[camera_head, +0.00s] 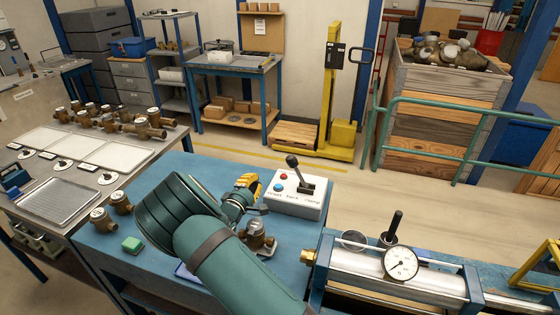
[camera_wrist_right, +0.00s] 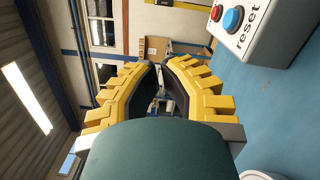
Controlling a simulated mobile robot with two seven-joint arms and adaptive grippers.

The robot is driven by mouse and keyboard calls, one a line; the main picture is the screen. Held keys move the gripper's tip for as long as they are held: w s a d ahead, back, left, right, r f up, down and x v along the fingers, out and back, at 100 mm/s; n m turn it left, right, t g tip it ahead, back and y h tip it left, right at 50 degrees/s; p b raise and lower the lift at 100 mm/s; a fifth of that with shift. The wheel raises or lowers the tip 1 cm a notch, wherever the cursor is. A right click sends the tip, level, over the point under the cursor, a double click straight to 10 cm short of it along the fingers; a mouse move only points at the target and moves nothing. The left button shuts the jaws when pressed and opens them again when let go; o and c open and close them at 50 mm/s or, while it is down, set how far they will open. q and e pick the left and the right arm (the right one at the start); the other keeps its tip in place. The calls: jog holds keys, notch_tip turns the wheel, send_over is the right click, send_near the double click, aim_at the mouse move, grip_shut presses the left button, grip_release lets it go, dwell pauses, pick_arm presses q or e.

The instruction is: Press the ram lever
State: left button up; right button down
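A white control box (camera_head: 296,196) stands on the blue bench, with a black lever (camera_head: 299,174) on top and a red and a blue button. The wrist view shows part of this box (camera_wrist_right: 268,38) at the upper right, with the word "reset"; its lever is out of frame. A second black upright handle (camera_head: 393,228) stands by the metal cylinder at the right. I cannot tell which is the ram lever. My right gripper (camera_head: 248,183) is left of the box, apart from the lever. Its yellow fingers (camera_wrist_right: 160,65) have an empty gap between them. My left gripper is not in view.
A cylinder with a round gauge (camera_head: 400,263) is at the lower right. Two meters (camera_head: 110,210) and a green block (camera_head: 131,244) lie at the left. The bench behind my gripper is fairly clear.

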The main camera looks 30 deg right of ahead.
aim_at(298, 173)
jog(key=shift+w+d+r+p, duration=0.2)
jog(key=shift+w+d, duration=0.35)
jog(key=shift+d, duration=1.3)
jog(key=shift+w+d+r+p, duration=0.25)
jog(key=shift+w+d, duration=0.3)
jog(key=shift+d, duration=1.3)
jog(key=shift+w+d+r+p, duration=0.2)
jog(key=shift+w+d, duration=0.35)
jog(key=shift+d, duration=1.3)
jog(key=shift+r, duration=0.1)
jog(key=shift+s+d+r+m, duration=0.25)
jog(key=shift+s+r+m, duration=0.1)
jog(key=shift+m, duration=0.15)
